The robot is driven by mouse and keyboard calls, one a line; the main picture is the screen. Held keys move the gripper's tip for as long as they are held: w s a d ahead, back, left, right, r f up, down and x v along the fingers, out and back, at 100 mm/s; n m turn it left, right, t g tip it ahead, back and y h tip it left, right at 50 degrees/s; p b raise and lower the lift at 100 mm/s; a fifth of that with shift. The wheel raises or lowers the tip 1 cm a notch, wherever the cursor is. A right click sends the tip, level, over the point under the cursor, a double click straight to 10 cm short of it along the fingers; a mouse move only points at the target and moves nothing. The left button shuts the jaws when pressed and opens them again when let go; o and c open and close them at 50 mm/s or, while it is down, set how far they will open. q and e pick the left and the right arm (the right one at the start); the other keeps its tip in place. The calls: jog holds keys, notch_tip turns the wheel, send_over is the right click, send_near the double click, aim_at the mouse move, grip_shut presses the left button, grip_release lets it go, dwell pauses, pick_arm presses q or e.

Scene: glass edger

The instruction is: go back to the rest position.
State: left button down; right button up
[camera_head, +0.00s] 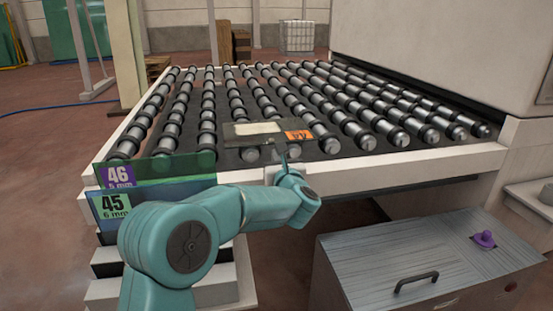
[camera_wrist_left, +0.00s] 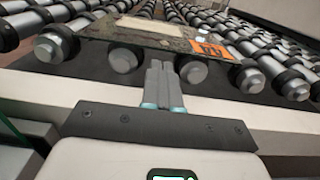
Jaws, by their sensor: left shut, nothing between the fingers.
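My left gripper (camera_head: 284,160) is at the near edge of the roller conveyor, at the end of my teal arm. In the left wrist view its two fingers (camera_wrist_left: 160,70) are together with nothing between them. They point at a small dark glass pane (camera_head: 240,140) that lies on the rollers and carries a pale label and an orange label. The pane (camera_wrist_left: 110,32) also shows in the left wrist view, just beyond the fingertips. I cannot tell whether the fingertips touch it. My right gripper is not in view.
The roller conveyor (camera_head: 450,160) has a pale frame, with a large machine housing (camera_head: 440,50) at its right. A grey cabinet (camera_head: 380,250) with a black handle and purple knob (camera_head: 484,240) is in front.

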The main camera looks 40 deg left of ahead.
pick_arm(q)
jog(key=v, duration=0.8)
jog(key=shift+b, duration=0.45)
jog(key=shift+s+f, duration=0.1)
